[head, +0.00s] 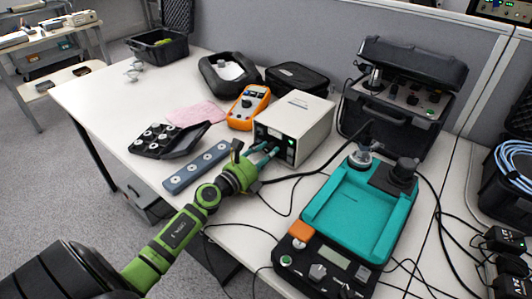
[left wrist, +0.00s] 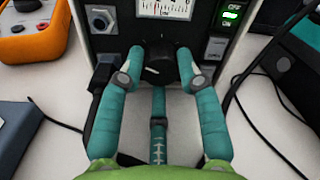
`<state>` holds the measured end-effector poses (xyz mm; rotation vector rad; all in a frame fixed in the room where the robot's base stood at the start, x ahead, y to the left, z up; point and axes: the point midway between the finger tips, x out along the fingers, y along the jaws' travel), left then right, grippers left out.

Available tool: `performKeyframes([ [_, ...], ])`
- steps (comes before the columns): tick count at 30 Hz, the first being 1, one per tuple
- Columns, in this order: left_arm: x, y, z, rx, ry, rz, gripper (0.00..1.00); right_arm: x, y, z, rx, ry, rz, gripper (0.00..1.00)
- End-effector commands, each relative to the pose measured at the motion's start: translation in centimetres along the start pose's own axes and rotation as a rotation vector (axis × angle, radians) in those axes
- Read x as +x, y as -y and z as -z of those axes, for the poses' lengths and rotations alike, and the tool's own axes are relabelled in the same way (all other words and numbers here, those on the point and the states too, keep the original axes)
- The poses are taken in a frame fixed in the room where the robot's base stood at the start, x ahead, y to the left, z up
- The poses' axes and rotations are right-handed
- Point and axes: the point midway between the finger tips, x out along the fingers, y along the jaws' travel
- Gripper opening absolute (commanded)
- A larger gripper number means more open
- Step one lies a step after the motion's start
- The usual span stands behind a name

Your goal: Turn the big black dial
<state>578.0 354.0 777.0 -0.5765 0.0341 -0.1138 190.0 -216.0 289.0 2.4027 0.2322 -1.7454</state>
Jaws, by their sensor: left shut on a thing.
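The big black dial (left wrist: 160,66) is on the front of a cream box-shaped instrument (head: 305,115), below its white meter. In the left wrist view the teal fingers of my left gripper (left wrist: 159,70) stand on either side of the dial, shut on it, with a third finger below. In the head view my left gripper (head: 262,154) reaches the instrument's front and hides the dial. My right gripper is in neither view.
A lit green switch (left wrist: 230,15) is right of the dial, and a plugged connector (left wrist: 104,72) is left. An orange multimeter (head: 249,106), a grey bar (head: 197,168) and a teal calibrator (head: 350,210) stand nearby. Black cables lie across the table (head: 98,100).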

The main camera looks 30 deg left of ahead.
Motion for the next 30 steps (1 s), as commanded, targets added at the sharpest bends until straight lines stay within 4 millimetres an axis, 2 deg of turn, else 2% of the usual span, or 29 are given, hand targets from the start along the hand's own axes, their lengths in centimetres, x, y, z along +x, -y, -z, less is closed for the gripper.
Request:
performKeyframes([
  [1,0.1,0.0,-0.5,-0.026,0.011,-0.001,0.03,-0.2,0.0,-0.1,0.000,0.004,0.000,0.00],
  [9,0.1,0.0,-0.6,-0.037,0.016,0.000,0.03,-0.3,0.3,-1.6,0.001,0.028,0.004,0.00],
  [10,0.1,0.0,-0.7,-0.037,0.016,0.000,0.45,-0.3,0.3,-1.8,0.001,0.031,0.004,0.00],
  [17,0.1,0.0,-0.5,-0.037,0.012,0.000,0.45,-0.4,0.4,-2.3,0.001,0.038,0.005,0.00],
  [22,-0.5,0.0,-0.3,-0.038,0.009,0.000,0.45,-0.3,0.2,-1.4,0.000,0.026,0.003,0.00],
  [26,-2.2,-0.1,-0.2,-0.037,0.007,-0.001,0.45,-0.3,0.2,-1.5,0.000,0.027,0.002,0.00],
  [30,-5.0,-0.1,-0.1,-0.040,0.007,-0.002,0.45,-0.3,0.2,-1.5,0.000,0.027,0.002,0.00],
])
